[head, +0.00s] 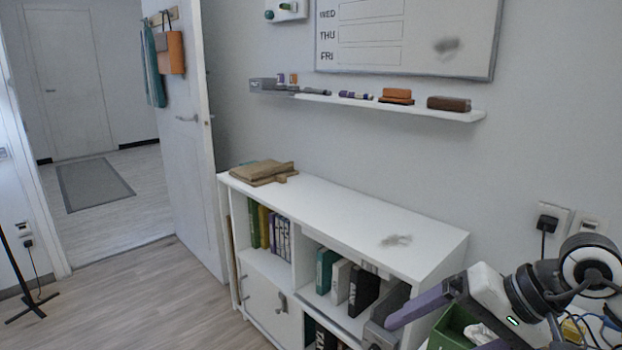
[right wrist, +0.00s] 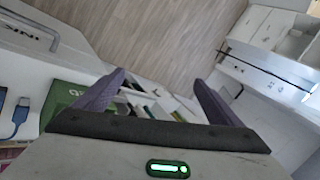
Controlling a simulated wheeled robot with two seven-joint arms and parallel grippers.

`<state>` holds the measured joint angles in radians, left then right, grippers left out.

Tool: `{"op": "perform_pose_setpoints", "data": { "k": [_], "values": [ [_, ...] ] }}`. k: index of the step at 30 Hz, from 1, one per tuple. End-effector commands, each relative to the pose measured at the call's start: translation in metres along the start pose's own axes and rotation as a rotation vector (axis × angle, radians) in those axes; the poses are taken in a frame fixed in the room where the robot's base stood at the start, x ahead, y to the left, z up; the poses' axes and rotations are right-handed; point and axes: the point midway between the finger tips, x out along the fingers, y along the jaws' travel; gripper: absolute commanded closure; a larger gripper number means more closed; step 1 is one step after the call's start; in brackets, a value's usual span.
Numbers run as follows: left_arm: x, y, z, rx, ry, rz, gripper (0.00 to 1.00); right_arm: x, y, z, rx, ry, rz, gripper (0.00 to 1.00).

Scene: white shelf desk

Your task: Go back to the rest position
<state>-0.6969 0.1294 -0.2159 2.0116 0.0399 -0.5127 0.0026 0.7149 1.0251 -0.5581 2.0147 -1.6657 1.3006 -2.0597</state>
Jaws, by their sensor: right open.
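My right gripper (head: 425,308) is at the lower right of the head view, in front of the white shelf desk (head: 350,205). One purple finger points left, and the other is mostly hidden. In the right wrist view the gripper (right wrist: 158,88) has two purple fingers spread well apart, with nothing held between them. A green box (head: 452,328) lies just below the gripper in the head view. My left gripper is in neither view.
Folded brown cloth or bags (head: 265,172) lie on the far left of the desk top; the rest is mostly bare. Several books (head: 270,230) fill the compartments. A narrow wall ledge (head: 390,103) holds erasers and markers. Open floor (head: 160,290) lies left.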

Motion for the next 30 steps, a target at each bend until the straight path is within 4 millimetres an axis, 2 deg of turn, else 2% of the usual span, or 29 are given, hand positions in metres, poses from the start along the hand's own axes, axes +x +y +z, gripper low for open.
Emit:
{"op": "perform_pose_setpoints", "data": {
  "k": [1, 3, 6, 8, 10, 11, 13, 14, 16, 17, 18, 20, 21, 23, 24, 27, 30],
  "values": [
    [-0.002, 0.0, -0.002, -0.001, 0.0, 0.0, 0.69, 0.018, -0.021, 0.025, 0.132, -0.092, -0.108, 0.11],
    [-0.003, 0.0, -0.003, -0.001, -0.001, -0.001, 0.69, 0.033, -0.052, 0.054, 0.354, -0.225, -0.257, 0.11],
    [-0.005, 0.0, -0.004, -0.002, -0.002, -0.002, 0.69, 0.039, -0.097, 0.084, 0.748, -0.451, -0.46, 0.11],
    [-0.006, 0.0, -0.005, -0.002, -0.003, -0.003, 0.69, 0.037, -0.119, 0.091, 1.012, -0.598, -0.562, 0.11],
    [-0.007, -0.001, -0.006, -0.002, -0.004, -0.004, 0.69, 0.033, -0.136, 0.089, 1.37, -0.794, -0.672, 0.11],
    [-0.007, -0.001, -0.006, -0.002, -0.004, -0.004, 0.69, 0.031, -0.139, 0.084, 1.54, -0.885, -0.715, 0.11],
    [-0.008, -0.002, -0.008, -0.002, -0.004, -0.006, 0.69, 0.033, -0.132, 0.066, 1.958, -1.104, -0.8, 0.11],
    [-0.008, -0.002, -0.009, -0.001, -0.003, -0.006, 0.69, 0.036, -0.123, 0.057, 2.14, -1.197, -0.831, 0.11],
    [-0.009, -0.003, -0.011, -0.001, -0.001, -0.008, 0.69, 0.052, -0.089, 0.04, 2.572, -1.421, -0.893, 0.11],
    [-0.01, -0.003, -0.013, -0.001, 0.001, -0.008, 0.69, 0.062, -0.07, 0.035, -2.528, 1.39, 0.842, 0.11],
    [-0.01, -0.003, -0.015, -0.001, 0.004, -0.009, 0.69, 0.076, -0.042, 0.034, -2.322, 1.269, 0.737, 0.11],
    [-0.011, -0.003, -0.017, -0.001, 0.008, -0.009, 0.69, 0.098, -0.002, 0.04, -2.048, 1.119, 0.618, 0.11],
    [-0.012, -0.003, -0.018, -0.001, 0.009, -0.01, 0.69, 0.112, 0.024, 0.048, -1.88, 1.026, 0.555, 0.11],
    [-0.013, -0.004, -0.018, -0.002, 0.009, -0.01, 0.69, 0.133, 0.061, 0.068, -1.644, 0.898, 0.479, 0.11],
    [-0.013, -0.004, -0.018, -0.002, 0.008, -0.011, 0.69, 0.145, 0.083, 0.084, -1.496, 0.819, 0.436, 0.11],
    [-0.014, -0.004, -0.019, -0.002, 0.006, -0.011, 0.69, 0.17, 0.128, 0.128, -1.176, 0.653, 0.36, 0.11],
    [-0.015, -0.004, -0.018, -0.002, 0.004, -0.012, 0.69, 0.185, 0.157, 0.168, -0.938, 0.532, 0.316, 0.11]
  ]
}}
